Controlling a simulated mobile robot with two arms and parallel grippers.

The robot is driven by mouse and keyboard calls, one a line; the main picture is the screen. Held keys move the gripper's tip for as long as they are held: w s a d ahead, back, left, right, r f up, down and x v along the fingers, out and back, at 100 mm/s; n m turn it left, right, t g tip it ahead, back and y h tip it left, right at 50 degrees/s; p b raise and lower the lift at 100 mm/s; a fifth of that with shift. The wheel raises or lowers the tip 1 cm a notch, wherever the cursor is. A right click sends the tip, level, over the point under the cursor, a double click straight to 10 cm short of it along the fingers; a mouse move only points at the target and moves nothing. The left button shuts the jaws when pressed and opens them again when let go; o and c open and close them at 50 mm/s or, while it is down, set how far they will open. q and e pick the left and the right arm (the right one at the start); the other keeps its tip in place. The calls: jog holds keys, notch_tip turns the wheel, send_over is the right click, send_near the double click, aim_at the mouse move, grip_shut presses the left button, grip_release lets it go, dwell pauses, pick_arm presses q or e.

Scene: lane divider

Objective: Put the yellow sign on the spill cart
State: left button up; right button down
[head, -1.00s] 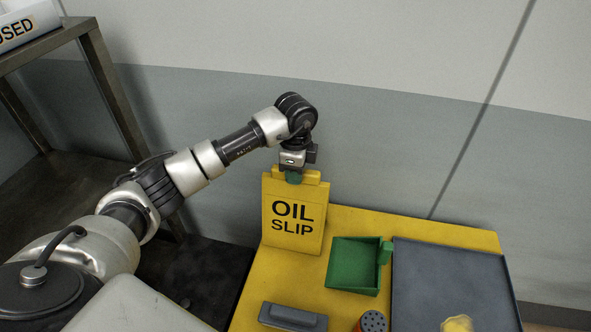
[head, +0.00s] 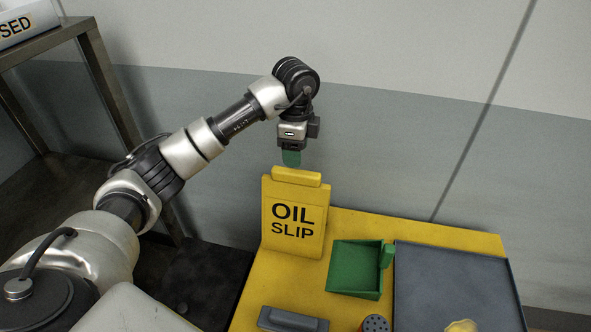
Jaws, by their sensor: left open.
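The yellow sign (head: 293,219), lettered "OIL SLIP", stands upright at the back left corner of the yellow spill cart (head: 334,306) in the head view. Its top handle (head: 297,176) is bare. My left gripper (head: 291,158) is open and empty just above the handle, apart from it, with a green fingertip pad showing. My right gripper is not in view.
On the cart are a green dustpan-like tray (head: 353,268), a grey tray (head: 450,277) with a yellow lump (head: 461,326), a grey block (head: 293,318) and a round perforated lid (head: 375,323). A metal table (head: 48,47) with a white sign stands at left. The wall is behind.

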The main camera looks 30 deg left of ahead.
pick_arm(q)
notch_tip(320, 180, up, 5)
jog(key=shift+r, duration=0.1)
dwell(0.7)
